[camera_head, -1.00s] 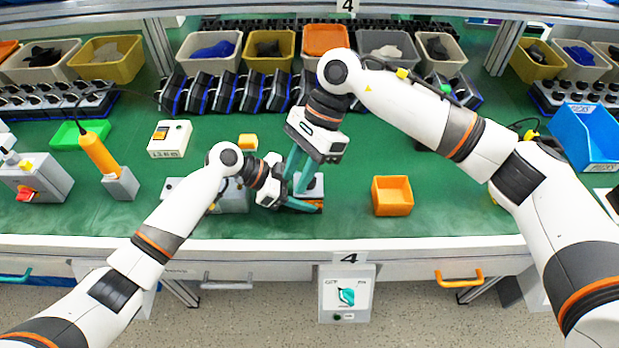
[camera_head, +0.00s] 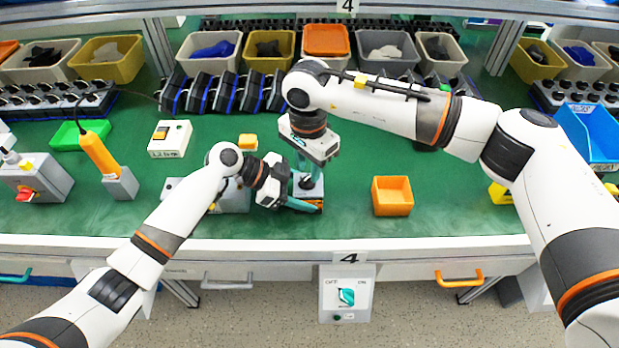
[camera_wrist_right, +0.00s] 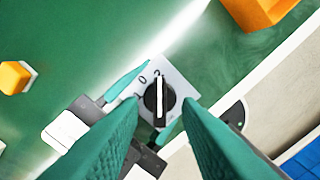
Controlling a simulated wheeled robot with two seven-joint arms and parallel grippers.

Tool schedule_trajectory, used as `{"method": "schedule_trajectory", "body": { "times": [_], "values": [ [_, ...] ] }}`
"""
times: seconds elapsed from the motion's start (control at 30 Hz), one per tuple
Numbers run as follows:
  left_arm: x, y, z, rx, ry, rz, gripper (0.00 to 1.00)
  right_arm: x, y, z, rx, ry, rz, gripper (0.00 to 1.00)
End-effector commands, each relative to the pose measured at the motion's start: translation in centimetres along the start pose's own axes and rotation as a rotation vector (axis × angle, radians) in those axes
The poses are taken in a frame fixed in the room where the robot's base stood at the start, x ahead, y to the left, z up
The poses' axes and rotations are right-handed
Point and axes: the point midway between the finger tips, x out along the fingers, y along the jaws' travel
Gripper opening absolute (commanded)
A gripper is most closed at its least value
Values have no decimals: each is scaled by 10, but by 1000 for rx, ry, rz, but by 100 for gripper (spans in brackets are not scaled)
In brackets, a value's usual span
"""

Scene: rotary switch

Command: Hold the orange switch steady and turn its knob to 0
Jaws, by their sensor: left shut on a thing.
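The orange switch (camera_head: 314,203) stands at the front of the green table, with an orange lower part and a pale top. My left gripper (camera_head: 303,196) is shut on it from the left. In the right wrist view, the switch's pale plate (camera_wrist_right: 181,76) carries a black knob (camera_wrist_right: 160,99) with a white pointer line. The line stands upright in the picture, its upper end near a mark that looks like 2, right of the 0. My right gripper (camera_wrist_right: 161,105) is open over the switch, its teal fingers either side of the knob with visible gaps. Its fingertips are partly hidden in the head view (camera_head: 309,173).
An empty orange bin (camera_head: 392,196) stands right of the switch. A grey box (camera_head: 232,197) is partly hidden behind my left arm. The table between the switch and the orange bin is clear.

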Motion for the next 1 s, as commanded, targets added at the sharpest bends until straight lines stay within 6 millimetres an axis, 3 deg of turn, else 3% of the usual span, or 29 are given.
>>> {"method": "schedule_trajectory", "body": {
  "times": [0.2, 0.57, 0.77, 1.0],
  "values": [
    [0, 0, -1, -1, 1, -1, 34, 17, 0, 0, 0, 1, 0, 31],
    [0, 0, -1, -1, 1, -1, 34, 20, 0, 0, 0, 1, 0, 31],
    [0, 0, -1, -1, 1, -1, 34, 20, 0, 0, 0, 1, 0, 0],
    [0, 0, -1, -1, 1, -1, 34, 20, 0, 0, -32, 1, 0, 0]
  ]
}}
